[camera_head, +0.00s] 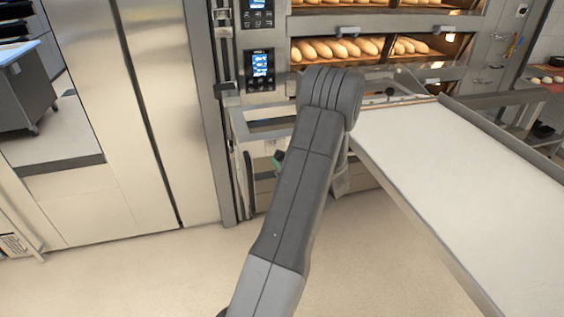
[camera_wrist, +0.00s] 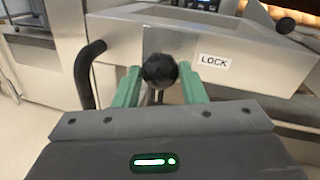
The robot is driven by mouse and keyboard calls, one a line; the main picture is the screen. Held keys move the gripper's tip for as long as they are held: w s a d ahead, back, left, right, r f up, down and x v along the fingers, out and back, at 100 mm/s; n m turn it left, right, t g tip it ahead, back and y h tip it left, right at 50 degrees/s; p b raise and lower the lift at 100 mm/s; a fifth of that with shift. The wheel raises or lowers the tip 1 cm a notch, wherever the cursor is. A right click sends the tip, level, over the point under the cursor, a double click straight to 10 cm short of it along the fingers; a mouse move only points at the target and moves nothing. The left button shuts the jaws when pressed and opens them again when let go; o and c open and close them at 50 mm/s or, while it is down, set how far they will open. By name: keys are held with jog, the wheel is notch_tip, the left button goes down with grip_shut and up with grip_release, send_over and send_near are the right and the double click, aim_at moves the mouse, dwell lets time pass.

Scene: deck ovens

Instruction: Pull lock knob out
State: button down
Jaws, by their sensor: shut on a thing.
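The lock knob (camera_wrist: 160,69) is a round black knob on the front of a metal frame in the wrist view. A white label reading LOCK (camera_wrist: 214,62) is to its right. My gripper (camera_wrist: 160,82) has green fingers, one on each side of the knob, and is shut on it. The knob's stem shows partly between the fingers. In the head view my arm hides the knob, and only a bit of green finger (camera_head: 278,160) shows left of the arm.
A curved black handle (camera_wrist: 88,72) stands left of the knob. A long white loading surface (camera_head: 450,160) extends to the right of my arm. Deck ovens with loaves (camera_head: 338,48) are behind. Tall metal doors (camera_head: 165,110) are at the left. The floor in front is clear.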

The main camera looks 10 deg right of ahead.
jog(key=shift+s, duration=0.1)
jog(key=c, duration=0.9)
grip_release()
jog(key=shift+s, duration=0.15)
jog(key=b+v, duration=0.3)
jog(key=v, duration=1)
jog(key=shift+s+d, duration=0.15)
jog(key=shift+s, duration=0.2)
jog(key=shift+w, duration=0.1)
jog(key=shift+p+x, duration=2.2)
jog(key=shift+x, duration=5.35)
jog(key=shift+d, duration=0.1)
